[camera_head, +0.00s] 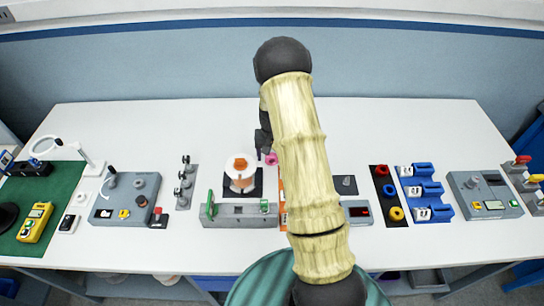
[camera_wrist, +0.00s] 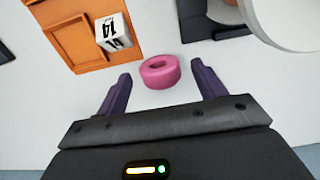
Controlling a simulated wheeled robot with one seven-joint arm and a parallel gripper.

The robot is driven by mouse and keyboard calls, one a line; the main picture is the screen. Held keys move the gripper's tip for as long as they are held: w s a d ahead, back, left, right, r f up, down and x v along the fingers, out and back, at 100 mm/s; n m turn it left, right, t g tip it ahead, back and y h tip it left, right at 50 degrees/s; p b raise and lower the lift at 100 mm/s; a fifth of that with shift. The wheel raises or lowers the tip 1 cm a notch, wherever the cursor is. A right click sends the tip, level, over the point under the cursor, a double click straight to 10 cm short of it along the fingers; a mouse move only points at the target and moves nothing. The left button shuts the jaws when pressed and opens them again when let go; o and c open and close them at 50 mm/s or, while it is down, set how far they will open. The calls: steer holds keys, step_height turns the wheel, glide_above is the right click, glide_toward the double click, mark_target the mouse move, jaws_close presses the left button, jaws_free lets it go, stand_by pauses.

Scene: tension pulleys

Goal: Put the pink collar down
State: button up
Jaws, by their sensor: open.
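The pink collar (camera_wrist: 160,72) is a thick ring with a central hole. In the wrist view it lies on the white table, just ahead of and between the fingertips, with neither finger seen touching it. My gripper (camera_wrist: 159,82) is open, its two dark purple fingers spread wide to either side of the collar. In the head view a small part of the pink collar (camera_head: 272,159) shows beside my arm, and my arm hides much of the area around it.
An orange tray (camera_wrist: 80,45) with a white block marked 14 (camera_wrist: 113,32) lies close on the left in the wrist view. A white spool with an orange core (camera_head: 240,172) stands left of the collar in the head view. The table's back is clear.

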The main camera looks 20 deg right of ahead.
steer(key=shift+f, duration=0.35)
steer(key=c, duration=1.1)
steer(key=shift+c, duration=0.2)
steer(key=shift+r, duration=0.1)
step_height(320, 180, up, 10)
steer(key=b, duration=0.2)
steer(key=shift+b, duration=0.3)
